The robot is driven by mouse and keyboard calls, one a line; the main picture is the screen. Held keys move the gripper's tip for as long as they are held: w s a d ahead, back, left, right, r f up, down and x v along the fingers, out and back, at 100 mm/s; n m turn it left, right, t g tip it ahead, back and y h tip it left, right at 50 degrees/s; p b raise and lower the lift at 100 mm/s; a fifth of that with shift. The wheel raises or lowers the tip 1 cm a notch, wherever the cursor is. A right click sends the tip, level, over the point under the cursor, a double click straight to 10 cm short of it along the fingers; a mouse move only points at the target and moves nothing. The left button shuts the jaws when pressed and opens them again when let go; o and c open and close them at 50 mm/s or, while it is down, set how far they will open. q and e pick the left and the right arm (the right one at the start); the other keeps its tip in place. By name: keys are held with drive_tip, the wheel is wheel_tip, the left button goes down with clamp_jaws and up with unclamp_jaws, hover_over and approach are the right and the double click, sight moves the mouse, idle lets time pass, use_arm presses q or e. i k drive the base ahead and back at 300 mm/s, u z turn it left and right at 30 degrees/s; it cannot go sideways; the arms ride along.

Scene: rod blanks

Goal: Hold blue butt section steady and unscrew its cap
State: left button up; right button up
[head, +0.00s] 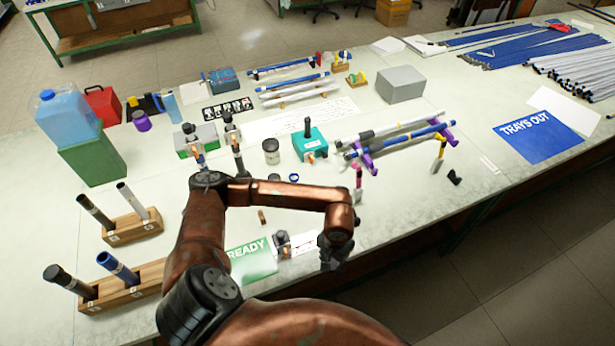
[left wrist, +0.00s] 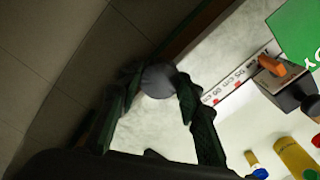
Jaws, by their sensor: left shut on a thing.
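My left gripper (head: 331,262) is low over the front edge of the table, right of the green READY card. In the left wrist view its fingers (left wrist: 158,86) are shut on a dark grey round piece (left wrist: 158,80), which looks like a cap seen end-on. In the head view the fingers mostly hide this piece. A blue tube (head: 120,270) leans in a wooden block at the lower left, its top end looking open. Another blue tube (head: 400,143) lies on purple rests at the right. I cannot tell which is the butt section. My right gripper is not in view.
Near the left gripper are the READY card (head: 250,262) and a small clamp (head: 282,243) by a printed strip. A teal box (head: 310,144) and a jar (head: 271,151) stand farther back. Clear tabletop lies right of the gripper; the table's front edge is close.

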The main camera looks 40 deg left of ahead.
sight(105, 259)
drive_tip(key=u, duration=0.4)
drive_tip(key=i, duration=0.9)
drive_tip(key=u, duration=0.4)
